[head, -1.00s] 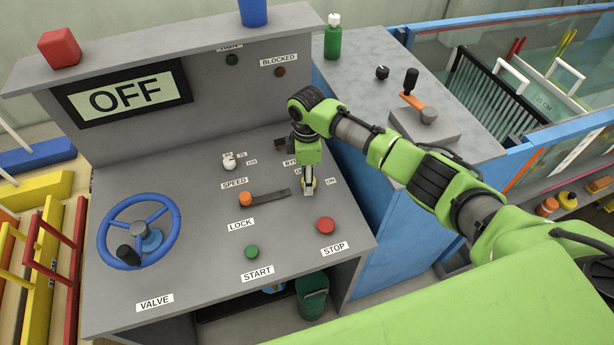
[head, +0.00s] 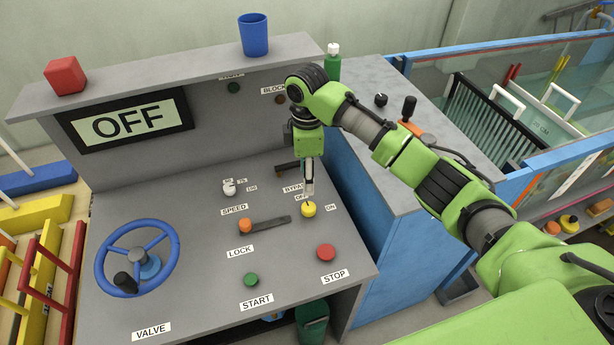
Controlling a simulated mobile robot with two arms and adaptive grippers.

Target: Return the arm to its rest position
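My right arm comes in from the right, and its gripper (head: 309,188) points down over the right part of the grey control desk (head: 190,275). The fingertips are just above and behind the yellow bypass knob (head: 308,210), which shows whole between the OFF and ON labels. A small gap seems to lie between fingertips and knob. The fingers look narrow from this side, so I cannot tell whether they are open or shut. No held object shows. My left gripper is not in view.
The desk carries a blue valve wheel (head: 137,257), orange lock lever (head: 246,226), green start button (head: 251,280) and red stop button (head: 326,252). A blue cup (head: 254,35) and red block (head: 65,76) stand on the shelf. A side cabinet (head: 365,72) holds a green bottle (head: 333,65).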

